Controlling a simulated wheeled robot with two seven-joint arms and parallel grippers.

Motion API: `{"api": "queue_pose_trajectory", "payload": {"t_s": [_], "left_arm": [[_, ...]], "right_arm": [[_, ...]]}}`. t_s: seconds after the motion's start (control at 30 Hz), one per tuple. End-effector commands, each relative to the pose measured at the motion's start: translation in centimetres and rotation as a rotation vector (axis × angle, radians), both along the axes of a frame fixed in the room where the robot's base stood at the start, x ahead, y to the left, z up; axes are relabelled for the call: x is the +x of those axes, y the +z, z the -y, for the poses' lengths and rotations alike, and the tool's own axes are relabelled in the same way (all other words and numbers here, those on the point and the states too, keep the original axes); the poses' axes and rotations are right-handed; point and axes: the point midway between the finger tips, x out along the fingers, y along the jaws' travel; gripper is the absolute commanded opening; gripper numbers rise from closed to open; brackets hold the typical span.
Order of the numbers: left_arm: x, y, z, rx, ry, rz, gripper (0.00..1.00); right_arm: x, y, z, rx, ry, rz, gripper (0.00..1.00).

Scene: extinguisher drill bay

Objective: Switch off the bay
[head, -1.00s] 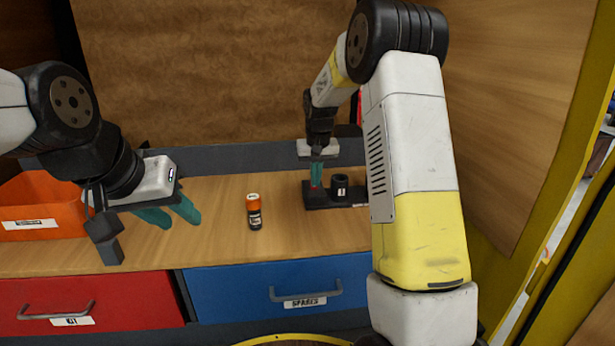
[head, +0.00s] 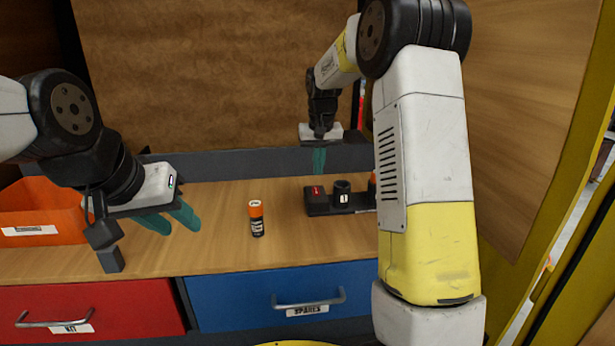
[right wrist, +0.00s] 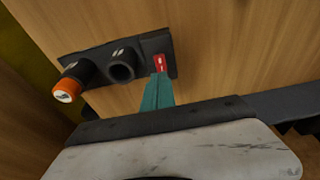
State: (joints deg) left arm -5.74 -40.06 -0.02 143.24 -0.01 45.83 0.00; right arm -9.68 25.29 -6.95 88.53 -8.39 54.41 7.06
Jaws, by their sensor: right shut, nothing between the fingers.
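A black base (head: 329,206) on the bench carries a red switch (head: 317,191) at its left end. The switch also shows in the right wrist view (right wrist: 160,64), just beyond the fingertips; I cannot tell which way it is set. My right gripper (head: 319,172) is shut and empty, its teal fingers pointing down above and behind the base in the head view. In the right wrist view its fingers (right wrist: 157,76) appear close to the switch, but I cannot tell contact there. My left gripper (head: 178,228) is open and empty over the bench at left.
The base also holds an empty black socket (head: 342,190) and an orange-capped bottle (right wrist: 68,90). Another orange-capped bottle (head: 257,218) stands mid-bench. An orange bin (head: 40,215) is at left. Red (head: 95,305) and blue (head: 235,295) drawers lie below. Bench around the middle bottle is clear.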

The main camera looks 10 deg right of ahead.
Motion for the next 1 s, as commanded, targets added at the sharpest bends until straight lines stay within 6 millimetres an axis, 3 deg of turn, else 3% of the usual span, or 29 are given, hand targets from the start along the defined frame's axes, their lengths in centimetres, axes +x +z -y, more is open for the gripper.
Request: {"api": "queue_pose_trajectory", "payload": {"t_s": [0.1,0.33,0.87,1.0], "left_arm": [[0.0,0.0,0.0,0.0,0.0,0.001,0.36],[0.0,0.0,0.0,0.0,0.0,0.001,0.36],[0.0,0.0,0.0,0.0,0.0,0.001,0.36],[0.0,0.0,0.0,0.0,0.0,0.001,0.36]], "right_arm": [[-1.5,2.6,0.1,0.0,-0.001,0.004,0.0],[-3.3,5.7,0.0,0.0,-0.001,0.002,0.0],[-4.0,6.6,0.1,0.001,-0.001,0.002,0.0],[-6.0,7.9,0.3,0.022,0.003,0.024,0.0]]}}
